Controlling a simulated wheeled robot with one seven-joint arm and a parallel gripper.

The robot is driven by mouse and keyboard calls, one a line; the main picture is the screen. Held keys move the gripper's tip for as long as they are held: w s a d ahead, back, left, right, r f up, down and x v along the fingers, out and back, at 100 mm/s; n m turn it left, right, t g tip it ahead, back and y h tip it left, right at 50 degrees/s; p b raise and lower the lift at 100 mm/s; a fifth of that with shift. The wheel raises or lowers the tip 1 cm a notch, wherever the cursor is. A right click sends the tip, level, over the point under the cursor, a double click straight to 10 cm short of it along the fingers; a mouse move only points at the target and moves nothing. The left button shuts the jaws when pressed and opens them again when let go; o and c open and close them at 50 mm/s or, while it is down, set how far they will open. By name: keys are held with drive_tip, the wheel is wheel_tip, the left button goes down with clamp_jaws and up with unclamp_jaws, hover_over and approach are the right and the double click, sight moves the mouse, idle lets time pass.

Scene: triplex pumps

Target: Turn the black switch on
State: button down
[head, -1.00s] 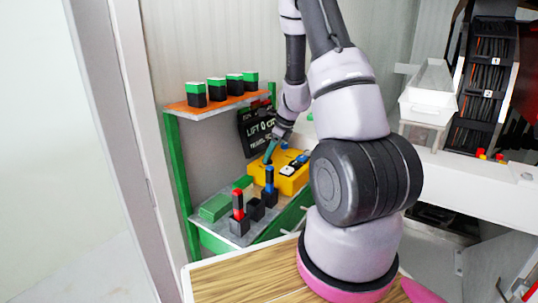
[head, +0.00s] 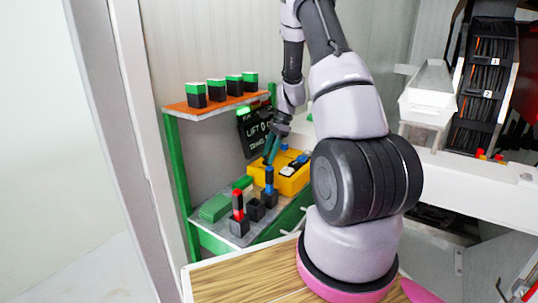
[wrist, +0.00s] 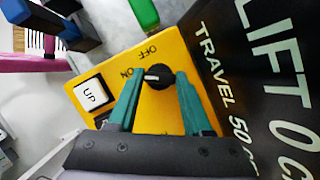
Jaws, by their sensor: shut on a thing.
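The black switch (wrist: 158,76) is a round knob with a white mark on the yellow control box (wrist: 80,75). In the wrist view its white mark points left, toward the printed ON; OFF is printed above. My gripper (wrist: 158,82) has its teal fingers on both sides of the knob and is shut on it. In the head view my gripper (head: 271,150) reaches down to the far left end of the yellow box (head: 293,180), and the knob is hidden there.
A white UP button (wrist: 90,97) sits beside the knob. A black LIFT display (head: 256,132) stands behind the box, close to my gripper. Red-topped (head: 238,210) and blue-topped (head: 269,185) levers stand in front. A shelf (head: 218,102) with several green-topped blocks is above left.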

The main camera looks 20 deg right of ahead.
idle(0.4)
drive_tip(key=shift+c, duration=1.6)
unclamp_jaws()
drive_tip(key=v, duration=1)
drive_tip(key=shift+r, duration=0.4)
drive_tip(key=shift+d, duration=0.1)
